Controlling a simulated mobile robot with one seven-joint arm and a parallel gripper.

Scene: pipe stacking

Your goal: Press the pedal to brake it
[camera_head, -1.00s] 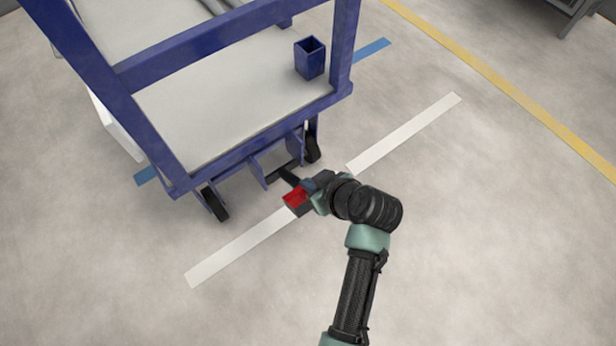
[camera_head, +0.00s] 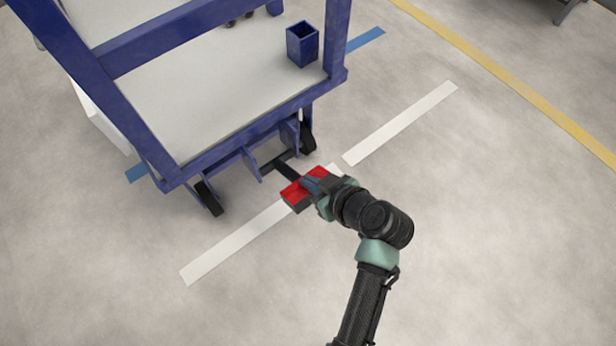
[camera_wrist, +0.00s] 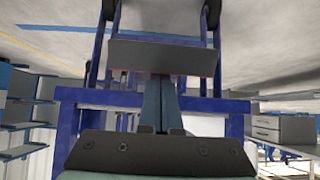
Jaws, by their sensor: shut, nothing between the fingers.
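The pedal (camera_head: 293,194) is a red-topped plate with dark edges. A black bar joins it to the lower front of the blue cart (camera_head: 255,137). My gripper (camera_head: 307,184) is shut and empty, with its fingertips at the pedal's red top. I cannot tell for sure whether they press on it. In the wrist view the pedal (camera_wrist: 165,57) shows as a dark plate with a thin red edge, and the shut fingers (camera_wrist: 160,92) reach to it. My gripper hides the pedal's right part in the head view.
The cart stands on dark wheels (camera_head: 209,198) and carries a blue open box (camera_head: 303,44) on its light deck. White floor strips (camera_head: 400,124) and a yellow line (camera_head: 500,75) mark the floor. The floor on the right is clear.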

